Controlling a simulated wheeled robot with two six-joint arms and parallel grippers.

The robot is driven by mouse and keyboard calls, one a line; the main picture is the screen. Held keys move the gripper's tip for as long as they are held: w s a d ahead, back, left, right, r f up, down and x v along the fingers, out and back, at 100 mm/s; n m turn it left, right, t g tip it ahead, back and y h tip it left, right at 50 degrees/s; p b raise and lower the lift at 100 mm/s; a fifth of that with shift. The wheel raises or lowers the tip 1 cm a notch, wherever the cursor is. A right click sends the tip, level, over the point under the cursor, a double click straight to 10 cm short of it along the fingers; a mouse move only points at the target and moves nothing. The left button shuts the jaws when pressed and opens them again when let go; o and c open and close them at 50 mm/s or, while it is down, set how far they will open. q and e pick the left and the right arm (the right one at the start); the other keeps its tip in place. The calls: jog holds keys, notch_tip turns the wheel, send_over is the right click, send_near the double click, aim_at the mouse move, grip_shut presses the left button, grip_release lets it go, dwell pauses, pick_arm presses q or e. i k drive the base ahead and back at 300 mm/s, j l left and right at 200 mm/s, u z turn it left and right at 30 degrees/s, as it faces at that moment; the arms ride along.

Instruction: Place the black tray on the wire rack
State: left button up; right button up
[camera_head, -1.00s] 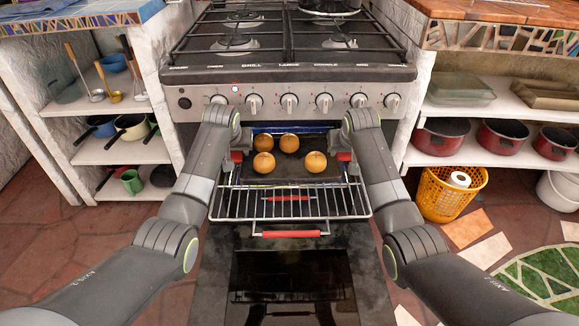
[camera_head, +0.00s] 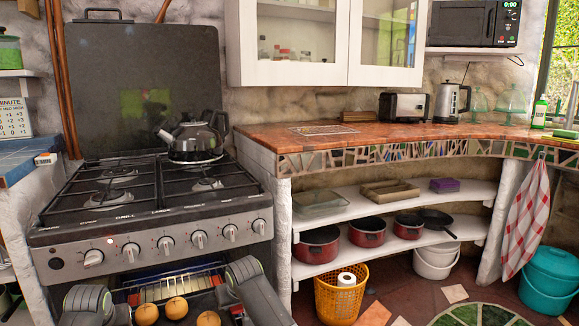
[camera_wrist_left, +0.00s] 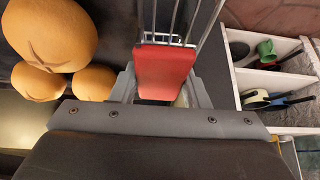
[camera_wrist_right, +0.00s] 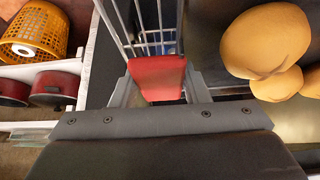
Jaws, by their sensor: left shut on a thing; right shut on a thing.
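The black tray (camera_wrist_left: 112,25) carries several round brown buns (camera_head: 176,309), which show at the bottom of the head view. My left gripper (camera_wrist_left: 165,88) is shut on a red handle (camera_wrist_left: 165,70) at one side of the tray. My right gripper (camera_wrist_right: 157,88) is shut on the red handle (camera_wrist_right: 157,72) at the other side. Both fingertips are out of the head view. A small wire rack (camera_head: 323,130) lies flat and empty on the tiled counter, right of the stove.
An oven rack (camera_head: 180,284) sticks out of the open oven behind the buns. A dark kettle (camera_head: 194,138) stands on the stove. Toaster (camera_head: 403,107) and steel kettle (camera_head: 452,103) stand further right on the counter (camera_head: 400,135).

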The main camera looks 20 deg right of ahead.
aim_at(323, 129)
jog(key=k+l, duration=0.2)
jog(key=l, duration=0.15)
jog(key=k+l, duration=0.15)
jog(key=l, duration=0.9)
jog(key=i+l+z, duration=0.1)
jog(key=l, duration=0.6)
jog(key=i+l, duration=0.7)
jog(key=i+l+z, duration=0.05)
jog(key=i, duration=0.05)
